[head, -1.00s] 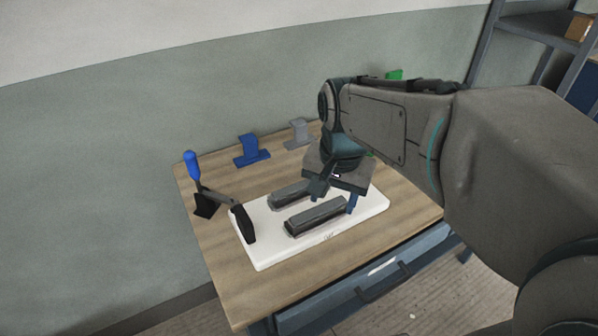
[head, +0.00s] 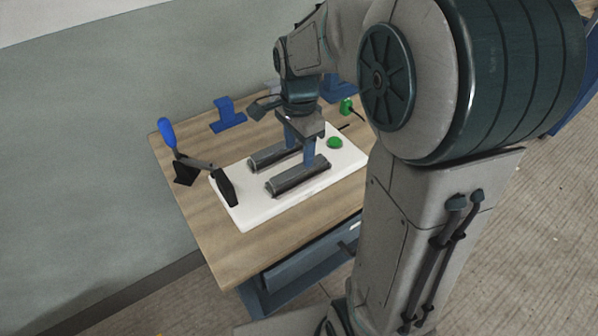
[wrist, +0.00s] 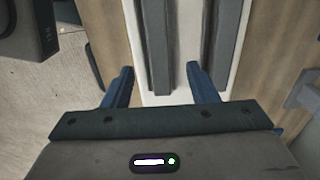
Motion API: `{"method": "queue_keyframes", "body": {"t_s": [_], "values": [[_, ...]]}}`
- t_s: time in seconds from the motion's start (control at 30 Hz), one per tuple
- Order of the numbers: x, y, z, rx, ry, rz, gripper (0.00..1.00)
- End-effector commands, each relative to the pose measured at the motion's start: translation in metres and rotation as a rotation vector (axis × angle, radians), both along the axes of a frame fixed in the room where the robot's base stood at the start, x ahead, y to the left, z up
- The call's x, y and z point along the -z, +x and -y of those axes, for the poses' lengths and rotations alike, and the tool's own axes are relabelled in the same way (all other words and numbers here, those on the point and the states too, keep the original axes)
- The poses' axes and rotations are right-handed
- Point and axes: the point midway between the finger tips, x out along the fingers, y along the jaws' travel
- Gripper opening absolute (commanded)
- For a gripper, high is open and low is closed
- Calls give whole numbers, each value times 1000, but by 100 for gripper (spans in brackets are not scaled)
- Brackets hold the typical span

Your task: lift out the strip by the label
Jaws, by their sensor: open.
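Two long dark grey bars lie side by side on a white board (head: 252,214): a near bar (head: 297,179) and a far bar (head: 268,156). I cannot tell which holds the strip, and no label can be made out. My gripper (head: 299,154) is open and empty, pointing down at the right end of the bars with its blue fingers. In the wrist view, my gripper (wrist: 160,70) has its fingers either side of the left bar (wrist: 156,45); the right finger is towards the gap before the right bar (wrist: 226,45). Contact cannot be told.
A black clamp with a blue handle (head: 167,132) stands at the board's left end. A green round piece (head: 334,142) is at its right. A blue stand (head: 228,115) is behind on the wooden table (head: 230,255). A drawer (head: 310,260) is under the front edge.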

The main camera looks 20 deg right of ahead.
Motion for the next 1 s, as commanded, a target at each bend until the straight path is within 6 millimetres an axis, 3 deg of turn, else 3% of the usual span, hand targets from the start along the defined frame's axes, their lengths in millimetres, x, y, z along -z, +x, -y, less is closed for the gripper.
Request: {"method": "queue_keyframes", "body": {"t_s": [0.17, 0.43, 0.73, 0.9, 1.0], "values": [[13, -1, 0, -1, 0, -4, 53], [51, -2, -1, -1, 0, -3, 53], [56, -2, -1, -1, 0, 1, 53], [56, -2, -1, -1, 0, 1, 5], [56, -2, -1, -1, 0, 1, 2]]}}
